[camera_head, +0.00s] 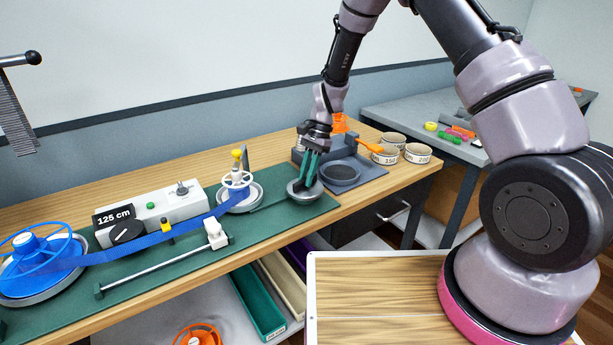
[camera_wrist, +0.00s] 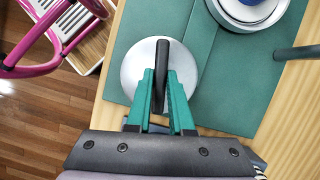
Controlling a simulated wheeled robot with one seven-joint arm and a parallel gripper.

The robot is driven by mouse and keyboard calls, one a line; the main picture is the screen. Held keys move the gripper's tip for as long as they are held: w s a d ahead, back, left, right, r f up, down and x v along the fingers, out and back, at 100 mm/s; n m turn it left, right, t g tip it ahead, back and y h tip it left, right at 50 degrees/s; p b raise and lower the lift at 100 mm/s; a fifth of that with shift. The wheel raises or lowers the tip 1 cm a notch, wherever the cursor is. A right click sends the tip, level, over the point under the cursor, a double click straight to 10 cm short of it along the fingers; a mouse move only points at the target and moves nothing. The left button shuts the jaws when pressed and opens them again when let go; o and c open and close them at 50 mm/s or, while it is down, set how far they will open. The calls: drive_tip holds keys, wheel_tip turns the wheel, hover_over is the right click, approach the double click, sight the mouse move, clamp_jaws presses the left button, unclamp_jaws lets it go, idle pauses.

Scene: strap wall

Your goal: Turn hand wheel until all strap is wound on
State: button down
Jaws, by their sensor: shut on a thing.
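My gripper (camera_head: 307,172) reaches down over a round grey disc (camera_head: 304,194) at the right end of the green mat (camera_head: 210,262). In the wrist view my gripper's green fingers (camera_wrist: 161,76) are shut on a dark bar (camera_wrist: 162,52) standing on the grey disc (camera_wrist: 132,72). Left of it stands a spool with a white spoked hand wheel (camera_head: 238,180) and a yellow knob (camera_head: 237,154). The blue strap (camera_head: 150,241) runs from the big blue reel (camera_head: 38,262) at far left to this spool. Fingers partly hide the bar.
A white box (camera_head: 180,205) with a "125 cm" sign (camera_head: 114,215) stands behind the strap. A white clamp (camera_head: 215,232) sits on a rail at the front. Labelled rings (camera_head: 417,153) and an orange tool (camera_head: 369,146) lie at right. Bins stand below.

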sight(316, 180)
idle(0.4)
drive_tip(key=c, duration=0.8)
unclamp_jaws()
drive_tip(key=v, duration=1)
drive_tip(key=shift+r, duration=0.35)
